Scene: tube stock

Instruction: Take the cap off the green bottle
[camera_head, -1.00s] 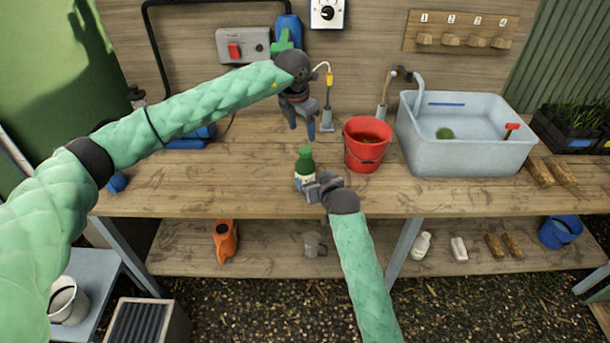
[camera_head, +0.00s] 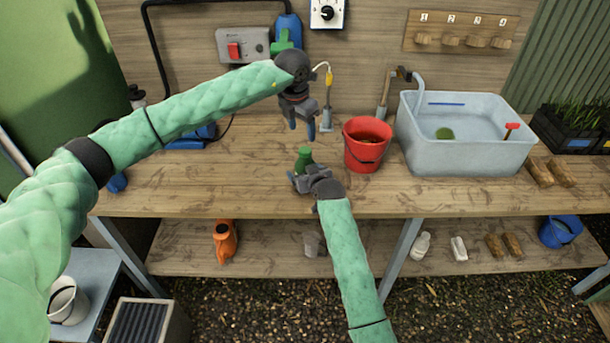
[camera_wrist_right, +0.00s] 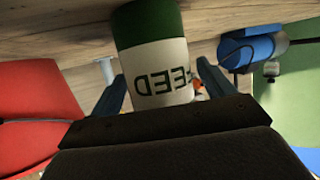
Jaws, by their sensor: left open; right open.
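The green bottle (camera_head: 304,161) stands upright on the wooden bench, left of the red bucket. Its narrow green top shows in the head view, but I cannot tell cap from neck there. In the right wrist view the bottle (camera_wrist_right: 149,28) appears upside down, with a white label reading "EED"; its top is hidden behind my gripper. My right gripper (camera_head: 298,178) is open at the bottle's near side, with its fingers (camera_wrist_right: 163,87) on either side of the label and a gap visible on the right. My left gripper (camera_head: 302,131) is open, pointing down above and behind the bottle.
The red bucket (camera_head: 366,157) stands close to the right of the bottle. A grey water basin (camera_head: 465,157) is further right. The bench top (camera_head: 215,185) left of the bottle is clear.

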